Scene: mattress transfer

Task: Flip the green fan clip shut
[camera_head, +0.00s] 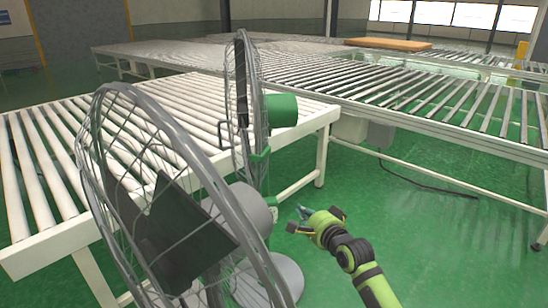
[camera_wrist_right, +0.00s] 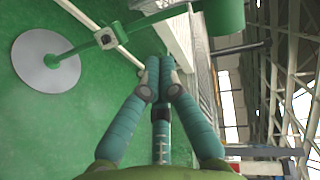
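A fan with a green motor housing (camera_head: 282,110) stands beside the near roller table, its cage seen edge-on. A small green clip (camera_head: 261,156) sits on its stand below the motor. In the right wrist view, the clip (camera_wrist_right: 107,38) is a small block with a dark square face on the green pole; I cannot tell whether it is open or shut. My right gripper (camera_head: 303,212) is low and right of the clip, apart from it. In the wrist view its teal fingers (camera_wrist_right: 159,68) are together with nothing between them. My left gripper is not in view.
A large grey fan (camera_head: 160,200) fills the left foreground and partly hides the green fan's stand. A roller table (camera_head: 170,95) lies behind it, and a long roller conveyor (camera_head: 400,95) runs behind right. Green floor (camera_head: 440,240) is clear on the right, with a black cable.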

